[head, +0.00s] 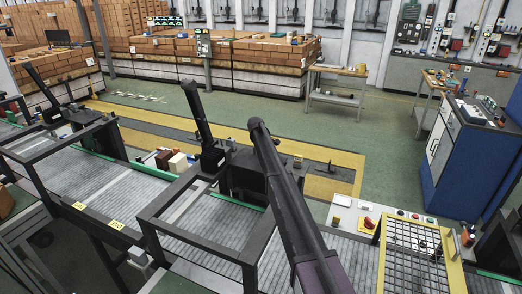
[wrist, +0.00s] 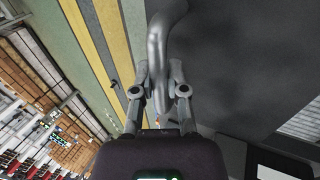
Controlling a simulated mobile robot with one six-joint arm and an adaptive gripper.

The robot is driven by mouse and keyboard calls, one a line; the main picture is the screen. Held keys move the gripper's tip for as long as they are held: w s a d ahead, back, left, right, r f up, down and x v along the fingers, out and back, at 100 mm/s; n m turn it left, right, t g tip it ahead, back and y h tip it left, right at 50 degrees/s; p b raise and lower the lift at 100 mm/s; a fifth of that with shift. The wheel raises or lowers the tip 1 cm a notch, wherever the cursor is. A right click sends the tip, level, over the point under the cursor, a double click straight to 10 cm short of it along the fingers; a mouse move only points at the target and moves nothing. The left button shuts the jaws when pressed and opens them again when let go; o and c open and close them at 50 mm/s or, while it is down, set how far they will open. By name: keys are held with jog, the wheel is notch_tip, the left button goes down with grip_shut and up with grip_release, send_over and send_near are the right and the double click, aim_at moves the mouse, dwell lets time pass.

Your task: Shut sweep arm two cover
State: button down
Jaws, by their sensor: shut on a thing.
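In the wrist view my gripper (wrist: 159,92) has its two fingers on either side of a grey curved handle (wrist: 166,38) and is shut on it. A broad dark grey panel (wrist: 245,65) fills the right of that view, beside the handle; it looks like the cover. In the head view a dark housing (head: 243,174) stands by the conveyor, partly hidden behind my arm. An upright black sweep arm (head: 197,110) rises to its left. My gripper's fingers cannot be made out in the head view. No label tells me which cover is number two.
Roller conveyors (head: 125,195) with black guard frames (head: 160,225) cross the foreground. Another black sweep arm (head: 42,87) stands at left. A button panel (head: 372,219) and yellow-framed grid (head: 415,255) lie to the right.

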jog(key=shift+s+d, duration=0.15)
jog(key=c, duration=0.6)
grip_release()
jog(key=shift+f, duration=0.1)
jog(key=shift+c, duration=0.2)
